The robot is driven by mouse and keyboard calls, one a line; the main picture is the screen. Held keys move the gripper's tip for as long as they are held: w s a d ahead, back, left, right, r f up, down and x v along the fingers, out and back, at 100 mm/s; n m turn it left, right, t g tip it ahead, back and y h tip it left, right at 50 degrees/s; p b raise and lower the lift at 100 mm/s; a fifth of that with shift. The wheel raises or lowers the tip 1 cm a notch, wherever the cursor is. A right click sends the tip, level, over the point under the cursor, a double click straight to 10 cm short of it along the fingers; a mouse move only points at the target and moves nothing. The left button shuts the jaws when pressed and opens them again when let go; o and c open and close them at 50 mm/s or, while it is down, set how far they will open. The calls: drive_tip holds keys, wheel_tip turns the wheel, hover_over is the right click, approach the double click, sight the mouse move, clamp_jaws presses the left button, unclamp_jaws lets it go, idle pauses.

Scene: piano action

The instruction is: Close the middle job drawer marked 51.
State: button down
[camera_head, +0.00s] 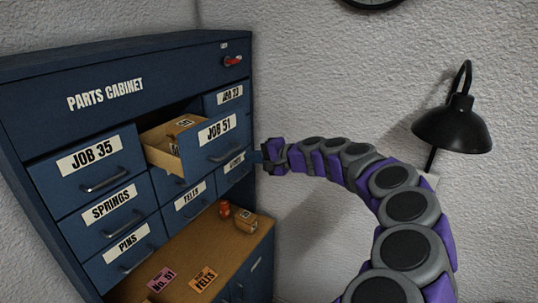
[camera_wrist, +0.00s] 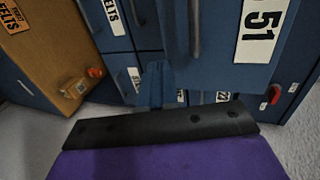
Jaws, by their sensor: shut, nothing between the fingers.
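The blue drawer marked JOB 51 (camera_head: 207,152) sticks out of the top row's middle place in the parts cabinet (camera_head: 150,62). Its wooden side shows, and a small box with a label (camera_head: 181,126) lies inside. Its bar handle is below the label. In the wrist view its front (camera_wrist: 225,40) fills the upper right, label turned sideways. My gripper (camera_head: 262,155) is shut and empty, just right of the drawer front's lower right corner in the head view. The wrist view shows its blue tip (camera_wrist: 155,85) near the drawer front; I cannot tell whether they touch.
Drawers JOB 35 (camera_head: 70,185), SPRINGS (camera_head: 95,228) and PINS (camera_head: 105,262) look shut on the left. A wooden ledge (camera_head: 185,255) below holds a red can (camera_head: 224,209), a small box (camera_head: 245,220) and two tags. A black lamp (camera_head: 452,125) is at right.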

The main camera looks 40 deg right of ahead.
sight(235, 153)
drive_tip(key=w, duration=0.3)
drive_tip(key=shift+w+a+p, duration=0.15)
drive_tip(key=shift+a+p, duration=0.15)
drive_tip(key=shift+a, duration=0.05)
drive_tip(key=shift+w+d+f, duration=0.1)
drive_tip(key=shift+w+d, duration=0.2)
drive_tip(key=shift+d, duration=0.05)
drive_tip(key=shift+a, duration=0.4)
drive_tip(key=shift+w+a, duration=0.25)
drive_tip(key=w+a, duration=0.1)
drive_tip(key=w, duration=0.4)
drive_tip(key=w+a, duration=0.2)
drive_tip(key=w, duration=0.2)
drive_tip(key=w+a, duration=0.2)
drive_tip(key=w, duration=0.3)
drive_tip(key=shift+w, duration=0.3)
drive_tip(key=shift+w+a, duration=0.1)
drive_tip(key=shift+w, duration=0.4)
drive_tip(key=shift+s+r, duration=0.1)
drive_tip(key=shift+r, duration=0.1)
